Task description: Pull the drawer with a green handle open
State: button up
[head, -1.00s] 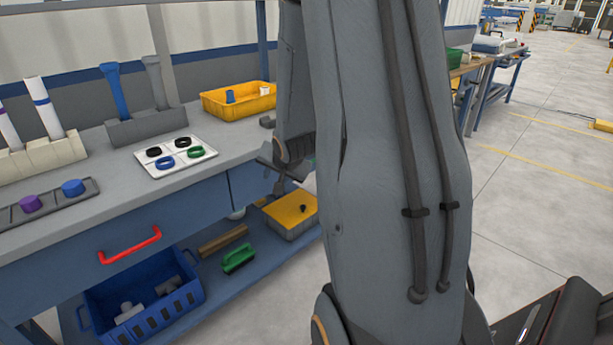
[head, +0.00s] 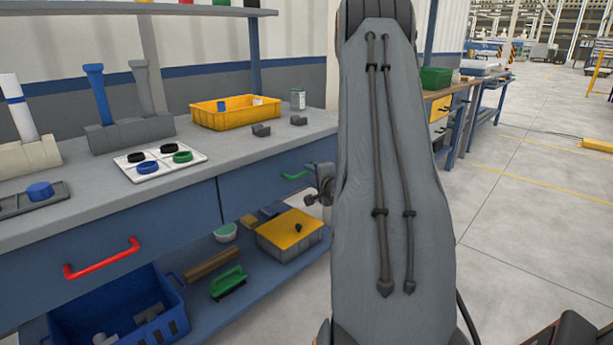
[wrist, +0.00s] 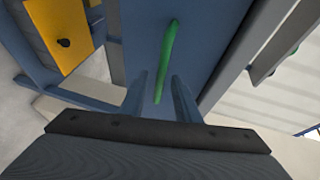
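The green handle (head: 295,177) is on the blue front of the right drawer (head: 245,200) in the head view, under the worktop. The drawer looks flush with the bench. My gripper (head: 316,186) is just right of the handle, partly hidden by my arm. In the wrist view, the green handle (wrist: 168,45) runs lengthwise ahead of my gripper (wrist: 159,82). Its two fingers are apart. The near end of the handle shows between them in the picture; I cannot tell whether they reach around it or touch it.
A red handle (head: 101,258) is on the left drawer. The lower shelf holds a blue crate (head: 150,325), a green brush (head: 228,283) and a yellow-topped box (head: 290,235). A yellow bin (head: 235,113) stands on the worktop. Open floor (head: 530,230) lies to the right.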

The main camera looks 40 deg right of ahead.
jog(key=shift+x, duration=1.45)
grip_shut()
jog(key=shift+s, duration=0.1)
